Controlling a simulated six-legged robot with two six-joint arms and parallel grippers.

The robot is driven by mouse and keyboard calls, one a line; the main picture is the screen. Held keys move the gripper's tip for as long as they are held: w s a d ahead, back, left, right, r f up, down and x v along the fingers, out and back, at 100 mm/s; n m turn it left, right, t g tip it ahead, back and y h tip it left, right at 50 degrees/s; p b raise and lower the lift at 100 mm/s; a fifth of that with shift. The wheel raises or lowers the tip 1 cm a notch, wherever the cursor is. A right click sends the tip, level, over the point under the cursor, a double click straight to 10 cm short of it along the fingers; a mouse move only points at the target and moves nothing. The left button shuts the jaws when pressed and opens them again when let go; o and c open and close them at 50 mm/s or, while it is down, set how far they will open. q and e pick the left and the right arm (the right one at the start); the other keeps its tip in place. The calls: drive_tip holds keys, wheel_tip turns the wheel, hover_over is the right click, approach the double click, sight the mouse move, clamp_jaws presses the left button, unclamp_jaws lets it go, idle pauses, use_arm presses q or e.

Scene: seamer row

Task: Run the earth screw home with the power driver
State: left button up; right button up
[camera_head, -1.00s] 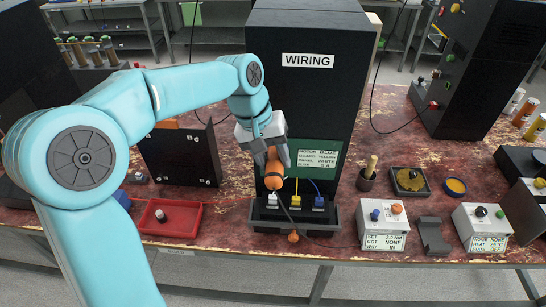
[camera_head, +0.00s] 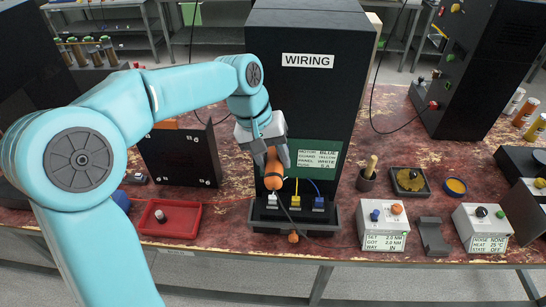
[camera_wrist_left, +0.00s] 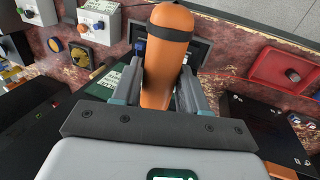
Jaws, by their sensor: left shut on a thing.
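My left gripper (camera_head: 270,158) is shut on the orange power driver (camera_head: 273,180), which has a dark band. It holds the driver nose down at the front of the black WIRING cabinet (camera_head: 300,110), above the white connector (camera_head: 272,203). In the left wrist view the driver (camera_wrist_left: 167,60) sits between both fingers of the gripper (camera_wrist_left: 165,85). The driver's tip and the earth screw are hidden or too small to make out. The driver's control box (camera_head: 384,225) reads SET 2.0 NM, GOT 2.0 NM, WAY IN. My right gripper is not in view.
Yellow (camera_head: 295,203) and blue (camera_head: 318,204) connectors stand beside the white one. A red tray (camera_head: 158,228) with a small part lies left. A brush pot (camera_head: 366,180) and a second control box (camera_head: 482,226) stand right. A dark cable runs from the cabinet front toward the driver box.

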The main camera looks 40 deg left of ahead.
sight(271, 177)
use_arm(q)
drive_tip(key=shift+s+d+f, duration=0.1)
drive_tip(key=shift+s+d, duration=0.1)
drive_tip(key=shift+s, duration=0.1)
drive_tip(key=shift+s+d+b, duration=0.3)
drive_tip(key=shift+s, duration=0.2)
drive_tip(key=shift+s+d+b, duration=0.25)
drive_tip(key=shift+s+b, duration=0.05)
drive_tip(key=shift+s, duration=0.2)
drive_tip(key=shift+s+d, duration=0.35)
drive_tip(key=shift+s, duration=0.2)
drive_tip(key=shift+s+d+b, duration=0.4)
drive_tip(key=shift+s, duration=0.25)
drive_tip(key=shift+w, duration=0.15)
